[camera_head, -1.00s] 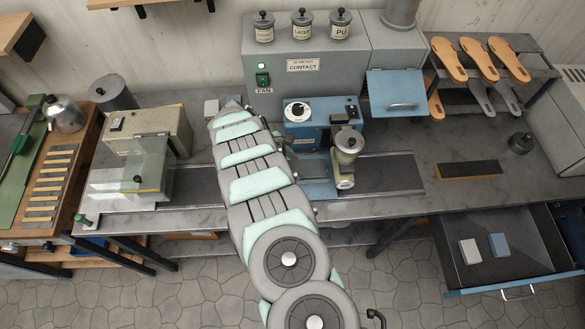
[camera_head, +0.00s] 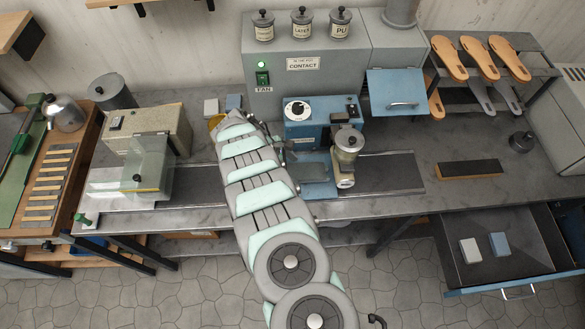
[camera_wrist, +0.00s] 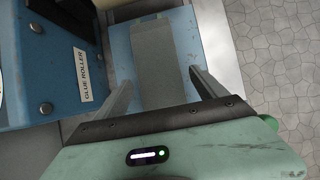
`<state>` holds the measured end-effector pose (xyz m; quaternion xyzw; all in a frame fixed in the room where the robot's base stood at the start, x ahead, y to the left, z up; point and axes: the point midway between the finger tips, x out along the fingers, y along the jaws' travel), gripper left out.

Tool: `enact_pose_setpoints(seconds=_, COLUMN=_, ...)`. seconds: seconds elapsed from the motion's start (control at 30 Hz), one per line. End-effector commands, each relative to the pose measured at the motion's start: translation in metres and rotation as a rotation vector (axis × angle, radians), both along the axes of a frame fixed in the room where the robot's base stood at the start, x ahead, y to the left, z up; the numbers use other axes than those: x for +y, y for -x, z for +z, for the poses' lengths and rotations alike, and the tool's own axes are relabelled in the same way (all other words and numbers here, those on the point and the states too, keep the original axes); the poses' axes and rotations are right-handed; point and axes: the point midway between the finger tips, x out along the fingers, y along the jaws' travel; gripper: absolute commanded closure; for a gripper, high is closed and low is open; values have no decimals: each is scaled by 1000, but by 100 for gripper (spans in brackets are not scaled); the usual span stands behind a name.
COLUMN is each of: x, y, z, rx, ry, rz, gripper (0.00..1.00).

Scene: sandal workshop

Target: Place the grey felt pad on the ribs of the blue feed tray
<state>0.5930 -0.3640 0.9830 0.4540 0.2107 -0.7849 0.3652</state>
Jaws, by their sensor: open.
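The blue feed tray (camera_head: 318,189) sits in front of the blue glue roller machine; it also shows in the wrist view (camera_wrist: 122,45). A flat grey piece (camera_wrist: 157,52), apparently the felt pad, lies over the tray's middle in the wrist view. I cannot tell it apart from the tray's ribs, or whether it touches them. My gripper (camera_wrist: 162,79) is open, with one finger on each side of the grey piece and a gap at both. In the head view my gripper (camera_head: 284,151) is partly hidden, at the left of the tray.
The glue roller machine (camera_head: 309,113) stands close beside my gripper. An open drawer (camera_head: 502,248) is at the right.

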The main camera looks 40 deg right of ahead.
Motion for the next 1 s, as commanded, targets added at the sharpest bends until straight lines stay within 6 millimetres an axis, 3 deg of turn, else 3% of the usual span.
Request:
enact_pose_setpoints(seconds=0.37, x=2, y=-3, z=8, rx=0, ry=0, rz=1, gripper=19)
enact_pose_setpoints(seconds=1.0, x=38, y=-32, z=87, rx=-1, ry=1, rz=2, gripper=19)
